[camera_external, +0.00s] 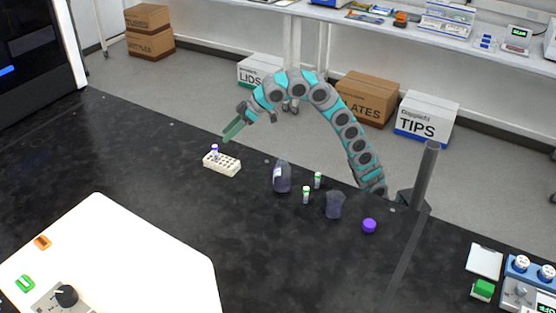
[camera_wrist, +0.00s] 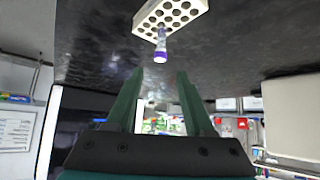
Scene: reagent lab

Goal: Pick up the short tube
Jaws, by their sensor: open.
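A small tube with a purple cap (camera_external: 214,149) stands upright in a white rack (camera_external: 226,168) on the black bench. In the wrist view the purple-capped tube (camera_wrist: 160,48) stands at the edge of the rack (camera_wrist: 145,27), ahead of my fingertips and lined up with the gap between them. Two green-capped tubes (camera_external: 306,195) (camera_external: 317,181) stand upright on the bench to the right. I cannot tell from the pictures which tube is the short one. My gripper (camera_external: 227,137) is open and empty, above and just right of the purple-capped tube; it also shows in the wrist view (camera_wrist: 160,73).
A purple-tinted bottle (camera_external: 282,177) stands between the rack and the green-capped tubes. A purple-tinted beaker-like vessel (camera_external: 334,205) and a loose purple cap (camera_external: 369,226) lie further right. The bench left of and in front of the rack is clear.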

